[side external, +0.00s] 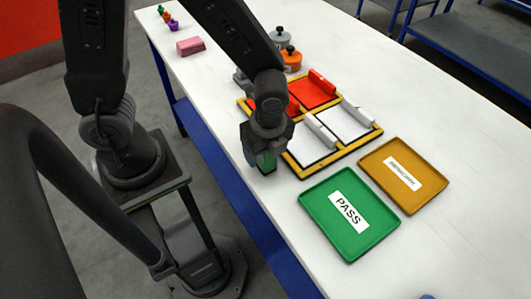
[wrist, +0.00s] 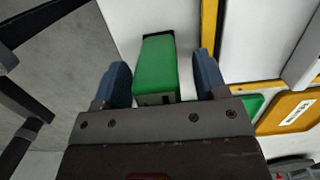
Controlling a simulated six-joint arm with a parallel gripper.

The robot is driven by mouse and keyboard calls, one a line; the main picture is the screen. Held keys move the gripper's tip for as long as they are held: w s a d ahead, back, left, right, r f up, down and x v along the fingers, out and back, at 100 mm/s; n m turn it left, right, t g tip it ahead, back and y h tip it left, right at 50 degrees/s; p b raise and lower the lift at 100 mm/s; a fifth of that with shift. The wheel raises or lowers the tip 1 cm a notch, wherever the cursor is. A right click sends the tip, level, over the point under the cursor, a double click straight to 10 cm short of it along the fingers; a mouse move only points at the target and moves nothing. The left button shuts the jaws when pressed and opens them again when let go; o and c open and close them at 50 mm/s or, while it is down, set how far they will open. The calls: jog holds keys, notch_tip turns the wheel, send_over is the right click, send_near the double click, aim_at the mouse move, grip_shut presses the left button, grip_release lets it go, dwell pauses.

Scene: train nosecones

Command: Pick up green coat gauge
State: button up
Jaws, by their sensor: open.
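The green coat gauge (wrist: 160,68) is a green block with a dark far end. In the wrist view it lies between the two blue fingers of my open gripper (wrist: 160,85), with a gap on each side. In the side view my gripper (side external: 264,158) points down at the table's near edge, left of the yellow-framed rack. A small green part of the gauge (side external: 266,162) shows at the fingertips there; the rest is hidden by my gripper. I cannot tell its exact height relative to the fingers.
The yellow-framed rack (side external: 304,172) with red and white panels stands close to my gripper. A green PASS tray (side external: 318,200) and an amber tray (side external: 425,202) lie to the right. A pink block (side external: 190,46) and orange and grey weights (side external: 291,58) are farther back. The right side of the white table (side external: 440,100) is clear.

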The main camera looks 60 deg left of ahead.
jog(key=c, duration=1.1)
jog(key=shift+r, duration=0.15)
